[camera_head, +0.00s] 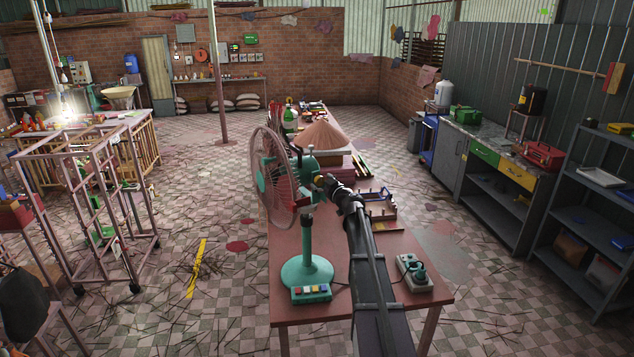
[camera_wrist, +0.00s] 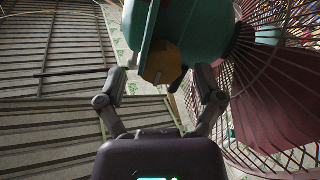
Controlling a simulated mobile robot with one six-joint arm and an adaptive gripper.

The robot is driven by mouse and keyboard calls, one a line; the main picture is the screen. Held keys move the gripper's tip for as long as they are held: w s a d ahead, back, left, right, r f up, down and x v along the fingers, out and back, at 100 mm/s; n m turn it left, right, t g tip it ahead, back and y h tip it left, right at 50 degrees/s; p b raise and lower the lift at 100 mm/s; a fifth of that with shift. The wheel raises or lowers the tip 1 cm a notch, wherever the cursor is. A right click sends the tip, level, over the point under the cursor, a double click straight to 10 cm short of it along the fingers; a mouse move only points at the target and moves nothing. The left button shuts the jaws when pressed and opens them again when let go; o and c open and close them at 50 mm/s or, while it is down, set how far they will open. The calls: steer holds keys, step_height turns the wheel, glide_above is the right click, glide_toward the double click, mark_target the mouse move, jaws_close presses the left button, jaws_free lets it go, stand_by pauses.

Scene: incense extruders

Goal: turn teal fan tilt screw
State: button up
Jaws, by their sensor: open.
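The teal fan (camera_head: 307,270) stands upright on the long table, its round base behind a row of coloured buttons. Its reddish cage (camera_head: 268,178) faces left in the head view and fills the right of the wrist view (camera_wrist: 285,90). An ochre, many-sided knob (camera_wrist: 160,64), apparently the tilt screw, sits under the teal housing (camera_wrist: 205,25). My gripper (camera_wrist: 161,80) is open, one finger on each side of the knob; whether they touch it is unclear. In the head view my gripper (camera_head: 327,183) is beside the fan's neck, and the knob is largely hidden.
A brown cone (camera_head: 323,137) and a wooden rack (camera_head: 376,203) stand behind the fan.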

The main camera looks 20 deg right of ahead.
steer(key=shift+w+a, duration=0.1)
steer(key=shift+w, duration=0.6)
